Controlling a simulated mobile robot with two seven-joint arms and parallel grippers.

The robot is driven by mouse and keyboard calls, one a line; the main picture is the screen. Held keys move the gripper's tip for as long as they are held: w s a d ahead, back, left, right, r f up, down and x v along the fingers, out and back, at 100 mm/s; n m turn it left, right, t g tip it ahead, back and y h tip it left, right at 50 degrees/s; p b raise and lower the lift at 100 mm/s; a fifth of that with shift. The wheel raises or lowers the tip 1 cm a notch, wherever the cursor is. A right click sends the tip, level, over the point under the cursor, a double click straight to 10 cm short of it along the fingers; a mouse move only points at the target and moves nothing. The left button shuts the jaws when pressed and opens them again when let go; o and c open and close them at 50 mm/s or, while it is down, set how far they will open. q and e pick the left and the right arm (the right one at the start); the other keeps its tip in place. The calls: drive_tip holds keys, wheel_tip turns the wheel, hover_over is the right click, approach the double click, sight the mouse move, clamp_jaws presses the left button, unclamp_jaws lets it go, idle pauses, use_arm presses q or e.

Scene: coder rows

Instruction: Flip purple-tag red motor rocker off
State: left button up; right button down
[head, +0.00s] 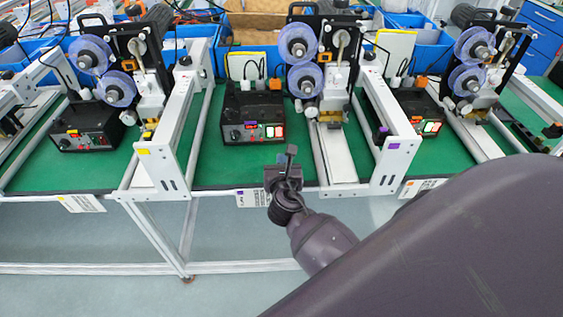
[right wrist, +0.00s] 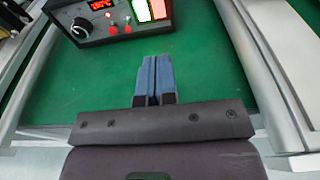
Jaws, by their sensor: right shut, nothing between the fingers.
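The middle control box (head: 253,110) is black and stands on the green bench top; a small purple tag (head: 250,123) shows on it. In the right wrist view the box (right wrist: 82,14) is at the top, cut off by the frame edge. Its red-lit rocker (right wrist: 158,9) sits right of a white-green lit rocker (right wrist: 141,10). Which way the red rocker is tilted cannot be told. My right gripper (head: 290,152) is shut and empty in front of the box, apart from it. Its blue fingertips (right wrist: 152,59) point toward the rockers. My left gripper is not in view.
Similar boxes stand at left, with a yellow tag (head: 72,131), and at right (head: 420,112). White rails (head: 200,125) flank the middle bay; the right one's end bears a purple tag (head: 393,146). A reel machine (head: 320,65) stands right of the box. The green surface before it is clear.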

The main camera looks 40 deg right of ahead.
approach(279, 131)
drive_tip(key=x, duration=0.2)
drive_tip(key=f+x, duration=0.1)
drive_tip(key=x, duration=0.2)
drive_tip(key=shift+w, duration=0.15)
drive_tip(key=shift+w+d+r, duration=0.1)
drive_tip(key=shift+w+d, duration=0.45)
drive_tip(key=shift+w, duration=0.2)
drive_tip(key=shift+w+d+r, duration=0.2)
drive_tip(key=shift+w+r, duration=0.1)
drive_tip(key=shift+f, duration=0.15)
